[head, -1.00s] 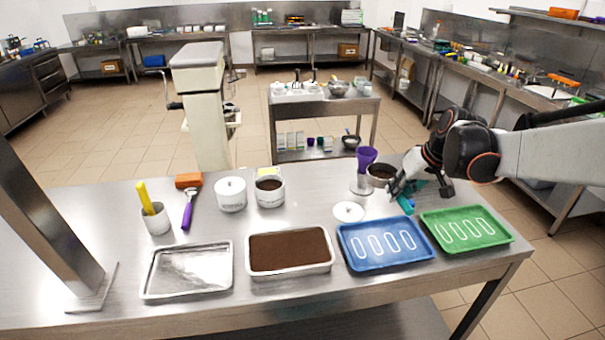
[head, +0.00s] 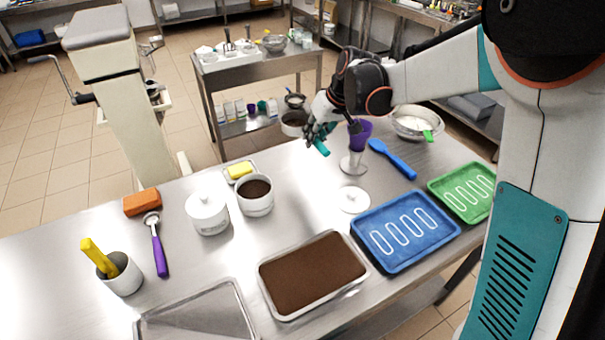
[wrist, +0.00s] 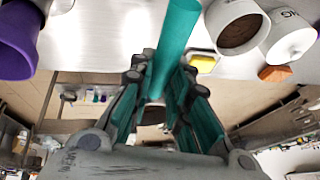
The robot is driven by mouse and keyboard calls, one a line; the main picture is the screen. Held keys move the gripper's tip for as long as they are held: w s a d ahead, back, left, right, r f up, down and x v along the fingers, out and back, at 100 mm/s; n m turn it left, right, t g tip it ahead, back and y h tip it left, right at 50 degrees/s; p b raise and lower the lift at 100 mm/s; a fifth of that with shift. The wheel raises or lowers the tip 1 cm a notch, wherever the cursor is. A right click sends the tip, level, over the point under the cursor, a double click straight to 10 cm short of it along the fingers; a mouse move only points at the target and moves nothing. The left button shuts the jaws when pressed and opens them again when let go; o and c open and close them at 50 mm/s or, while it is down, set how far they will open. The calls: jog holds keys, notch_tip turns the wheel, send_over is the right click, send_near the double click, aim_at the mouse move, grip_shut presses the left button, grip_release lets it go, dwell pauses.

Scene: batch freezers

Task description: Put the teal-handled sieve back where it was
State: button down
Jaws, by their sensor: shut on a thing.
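My gripper (head: 318,132) is shut on the teal handle (head: 321,148) of the sieve, near the far edge of the table, left of the purple cup. A round, pale-sided bowl (head: 293,121), apparently the sieve's head, shows just behind and left of the fingers. It seems held up over the far edge; its exact height is hard to tell. In the wrist view the teal handle (wrist: 176,45) runs up from between the fingers, and the head is mostly hidden.
The purple cup (head: 361,130) stands close to the right of my gripper. A blue utensil (head: 392,158) and a bowl of white powder (head: 412,120) lie further right. A yellow sponge (head: 240,170) and white pots (head: 207,215) stand left. The far middle tabletop is clear.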

notch_tip(320, 180, down, 17)
jog(key=b, duration=0.4)
jog(key=shift+r, duration=0.1)
jog(key=shift+r, duration=0.1)
jog(key=c, duration=1.9)
grip_release()
jog(key=shift+f, duration=0.2)
jog(key=shift+c, duration=0.2)
jog(key=o, duration=0.4)
jog(key=shift+r, duration=0.1)
